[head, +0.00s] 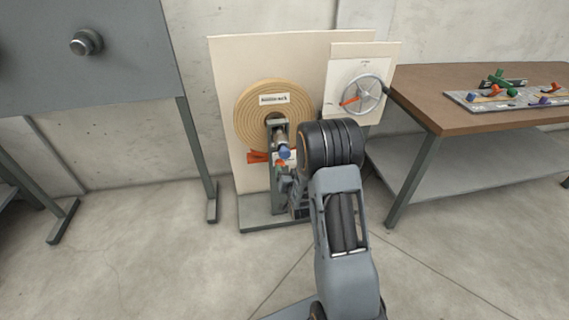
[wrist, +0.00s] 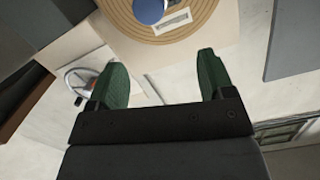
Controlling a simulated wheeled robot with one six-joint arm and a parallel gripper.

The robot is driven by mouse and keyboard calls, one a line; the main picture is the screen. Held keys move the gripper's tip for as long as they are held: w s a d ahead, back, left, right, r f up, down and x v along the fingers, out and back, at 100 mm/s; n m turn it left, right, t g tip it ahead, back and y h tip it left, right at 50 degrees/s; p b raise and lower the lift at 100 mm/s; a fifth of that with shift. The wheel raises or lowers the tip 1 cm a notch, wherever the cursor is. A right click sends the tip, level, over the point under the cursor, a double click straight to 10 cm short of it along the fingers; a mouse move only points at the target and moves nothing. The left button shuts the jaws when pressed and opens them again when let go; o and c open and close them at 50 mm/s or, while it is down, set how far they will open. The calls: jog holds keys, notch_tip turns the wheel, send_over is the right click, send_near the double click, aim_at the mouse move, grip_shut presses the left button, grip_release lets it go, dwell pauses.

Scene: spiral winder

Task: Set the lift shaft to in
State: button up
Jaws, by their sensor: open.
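The spiral winder has a tan coiled disc (head: 246,112) on a pale upright board. A small label (head: 274,99) sits on the disc; its text is too small to read. A metal shaft with a blue round knob (head: 284,153) stands out in front of the disc's hub. I cannot tell for certain whether this is the lift shaft, nor its setting. In the wrist view the blue knob (wrist: 149,10) is at the top edge, beyond the fingers. My gripper (wrist: 163,78) is open with green fingers and nothing between them. In the head view my arm hides most of it.
An orange piece (head: 257,157) shows below the disc. A brown table (head: 450,118) at right holds a tray (head: 466,101) of small parts. A grey panel stands left.

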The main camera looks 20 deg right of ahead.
aim_at(285, 156)
jog(key=shift+t, duration=0.6)
jog(key=w+d+f, duration=0.1)
jog(key=w, duration=0.3)
jog(key=w+d+f+b, duration=0.1)
jog(key=w, duration=0.3)
jog(key=w+d+f, duration=0.1)
jog(key=w, duration=0.4)
jog(key=shift+d+b, duration=0.3)
jog(key=shift+b, duration=0.05)
jog(key=shift+c, duration=0.3)
